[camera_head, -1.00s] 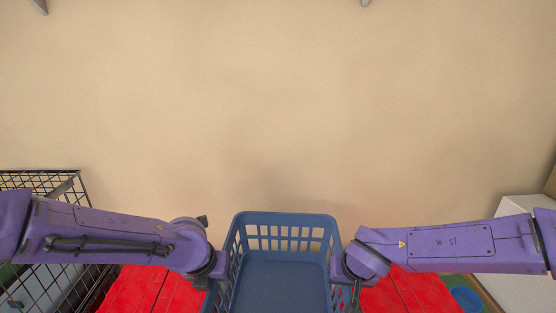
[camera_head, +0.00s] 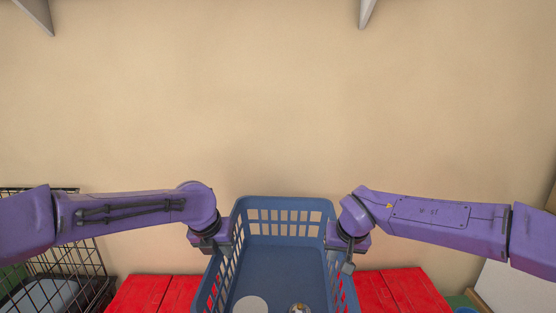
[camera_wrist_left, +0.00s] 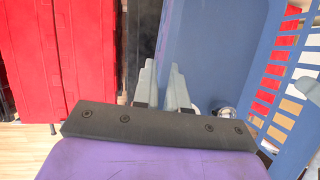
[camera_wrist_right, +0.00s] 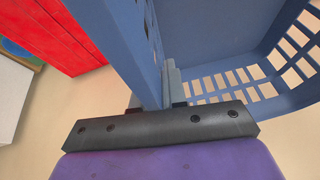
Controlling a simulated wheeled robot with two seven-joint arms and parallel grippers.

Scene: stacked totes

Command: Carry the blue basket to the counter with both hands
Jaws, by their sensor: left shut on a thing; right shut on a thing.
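The blue basket (camera_head: 285,255) is between my two arms at the bottom middle of the head view, with slotted walls. A white round thing (camera_head: 250,305) and a small round patterned thing (camera_head: 299,309) lie inside it. My left gripper (camera_head: 216,246) is shut on the basket's left wall; its fingers (camera_wrist_left: 160,87) straddle the wall in the left wrist view. My right gripper (camera_head: 347,250) is shut on the right wall; its fingers (camera_wrist_right: 162,85) clasp the wall in the right wrist view. The basket's near end is cut off in the head view.
Red slatted surfaces (camera_head: 153,293) show on both sides of the basket. A black wire rack (camera_head: 60,275) stands at the left. A white surface (camera_head: 510,290) is at the lower right. A plain beige wall (camera_head: 280,110) fills the back.

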